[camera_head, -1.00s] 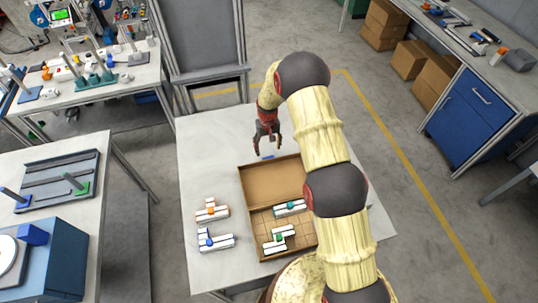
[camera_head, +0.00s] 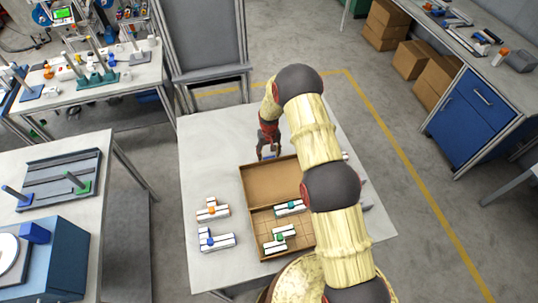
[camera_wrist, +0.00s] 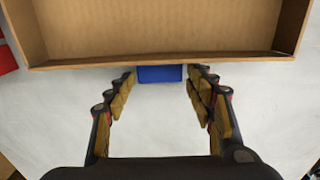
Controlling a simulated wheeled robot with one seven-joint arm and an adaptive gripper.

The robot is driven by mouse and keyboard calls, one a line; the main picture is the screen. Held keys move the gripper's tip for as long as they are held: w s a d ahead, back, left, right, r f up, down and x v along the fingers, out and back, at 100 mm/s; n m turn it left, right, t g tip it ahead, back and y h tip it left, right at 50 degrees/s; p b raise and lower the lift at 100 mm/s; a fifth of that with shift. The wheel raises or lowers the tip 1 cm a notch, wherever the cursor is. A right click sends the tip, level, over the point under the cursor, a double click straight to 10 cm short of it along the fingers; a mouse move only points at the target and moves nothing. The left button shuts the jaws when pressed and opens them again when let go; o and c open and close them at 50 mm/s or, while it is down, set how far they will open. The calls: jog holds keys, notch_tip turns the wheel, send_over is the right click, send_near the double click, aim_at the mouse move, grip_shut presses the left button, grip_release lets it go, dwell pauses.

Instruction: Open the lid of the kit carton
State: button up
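The brown kit carton (camera_head: 251,225) stands on the grey-white table. Its near half has compartments holding white pieces. Its far half, the lid (camera_head: 268,181), appears folded back open with its plain inside showing. A blue tab (camera_wrist: 159,73) sticks out from the lid's outer edge. My gripper (camera_head: 268,155) is low at that far edge. In the wrist view my gripper (camera_wrist: 160,80) is open, with a fingertip on each side of the blue tab and visible gaps between. The cardboard rim (camera_wrist: 160,61) lies just ahead of the fingertips. My arm hides part of the carton's right side.
White pieces with an orange knob (camera_head: 211,210) and with a blue knob (camera_head: 216,241) lie left of the carton. A red item (camera_wrist: 7,59) shows at the wrist view's left edge. The table's far left (camera_head: 212,135) is clear.

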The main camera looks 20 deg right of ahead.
grip_shut()
dwell(0.5)
